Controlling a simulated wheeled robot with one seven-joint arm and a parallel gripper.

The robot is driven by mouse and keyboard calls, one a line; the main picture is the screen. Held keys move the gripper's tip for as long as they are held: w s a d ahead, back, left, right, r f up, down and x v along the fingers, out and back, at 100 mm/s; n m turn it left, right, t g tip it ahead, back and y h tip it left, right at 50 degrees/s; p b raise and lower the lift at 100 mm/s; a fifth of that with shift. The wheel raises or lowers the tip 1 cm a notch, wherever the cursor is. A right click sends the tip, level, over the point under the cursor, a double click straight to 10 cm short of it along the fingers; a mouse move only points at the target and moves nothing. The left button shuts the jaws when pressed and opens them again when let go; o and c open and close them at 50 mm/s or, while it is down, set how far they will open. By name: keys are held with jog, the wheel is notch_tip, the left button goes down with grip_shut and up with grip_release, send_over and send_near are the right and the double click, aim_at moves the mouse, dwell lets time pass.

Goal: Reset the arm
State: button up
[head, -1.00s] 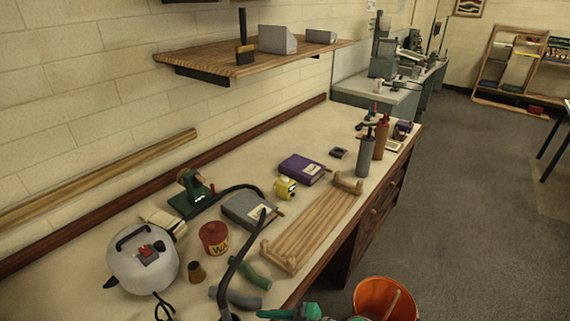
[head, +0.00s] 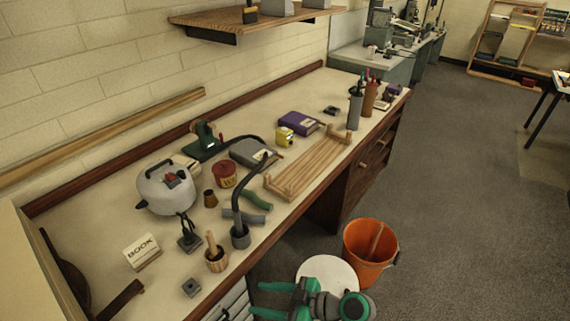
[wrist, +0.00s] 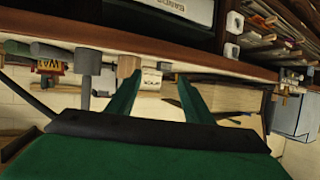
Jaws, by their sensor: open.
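My gripper (head: 264,300) shows at the bottom of the head view, green and grey, beside the front edge of the workbench (head: 108,231). Its two green fingers point left and stand apart with nothing between them. In the wrist view the spread fingers (wrist: 158,82) reach up from the green palm, also empty. That view is turned over, with the bench edge and its things beyond the fingertips. My gripper touches nothing that I can see.
The bench holds a grey-white pot (head: 165,190), a book sign (head: 142,251), a wooden mortar (head: 216,260), a red tin (head: 224,175) and a wooden rack (head: 305,165). An orange bucket (head: 370,250) and a white round top (head: 327,274) are close to my arm. Open floor lies right.

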jog(key=s+a+f+m+t+h, duration=0.1)
jog(key=s+f+m+t+h, duration=0.25)
jog(key=f+m, duration=0.55)
jog(key=s+d+f+m+t+h, duration=0.35)
jog(key=s+f+h, duration=0.25)
jog(key=s, duration=0.3)
jog(key=s+d+r+m+t+h, duration=0.1)
jog(key=s+r+t, duration=0.1)
jog(key=s+r, duration=0.5)
jog(key=s+d+r+t+h, duration=0.2)
jog(key=s+r, duration=0.5)
jog(key=r, duration=0.3)
jog(key=shift+m, duration=0.35)
jog(key=c, duration=0.4)
jog(key=shift+w+a, duration=0.1)
jog(key=shift+w, duration=0.05)
